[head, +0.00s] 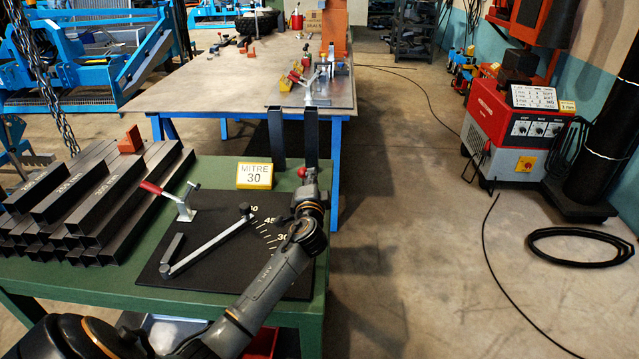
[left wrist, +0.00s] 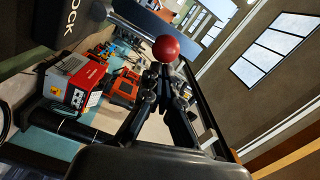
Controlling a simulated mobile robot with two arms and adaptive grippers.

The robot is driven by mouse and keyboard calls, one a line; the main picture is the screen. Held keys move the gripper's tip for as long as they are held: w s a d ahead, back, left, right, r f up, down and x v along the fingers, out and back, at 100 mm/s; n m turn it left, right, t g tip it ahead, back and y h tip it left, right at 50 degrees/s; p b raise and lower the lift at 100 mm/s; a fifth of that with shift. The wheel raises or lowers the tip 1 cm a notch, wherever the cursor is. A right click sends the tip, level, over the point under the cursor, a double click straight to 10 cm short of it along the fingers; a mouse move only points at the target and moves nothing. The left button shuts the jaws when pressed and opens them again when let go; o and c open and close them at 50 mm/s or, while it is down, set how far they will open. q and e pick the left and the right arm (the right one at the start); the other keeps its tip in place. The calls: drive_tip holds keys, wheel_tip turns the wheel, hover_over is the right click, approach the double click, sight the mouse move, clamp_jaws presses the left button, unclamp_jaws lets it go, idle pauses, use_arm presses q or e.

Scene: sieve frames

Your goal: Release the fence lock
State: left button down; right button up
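The black mitre plate (head: 215,273) with angle marks lies on the green bench (head: 218,168). A grey fence bar (head: 207,249) crosses it at a slant. A red ball knob (head: 302,172) shows at the end of my left gripper (head: 308,194), near the plate's far right corner. In the left wrist view the knob (left wrist: 166,48) stands just beyond the fingertips of my left gripper (left wrist: 165,78), which are close together. Whether they touch its stem I cannot tell. A dark piece lettered "OCK" (left wrist: 72,22) shows at upper left. My right gripper is in neither view.
A red-handled clamp (head: 178,200) stands at the plate's left. Stacked dark square tubes (head: 105,200) fill the bench's left. A yellow-framed "MITRE 30" sign (head: 254,175) stands behind the plate.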

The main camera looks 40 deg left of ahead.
sight(299, 171)
use_arm(q)
drive_tip(key=shift+s+a+r+n, duration=0.1)
drive_tip(key=shift+s+a+n, duration=0.2)
drive_tip(key=shift+a+n, duration=0.25)
drive_tip(key=shift+s+a+n, duration=0.25)
drive_tip(key=shift+a+n, duration=0.1)
drive_tip(key=shift+n, duration=0.3)
drive_tip(key=shift+s+a+n+b, duration=0.35)
drive_tip(key=shift+a+n, duration=0.3)
drive_tip(key=shift+n, duration=0.45)
drive_tip(key=shift+s, duration=0.1)
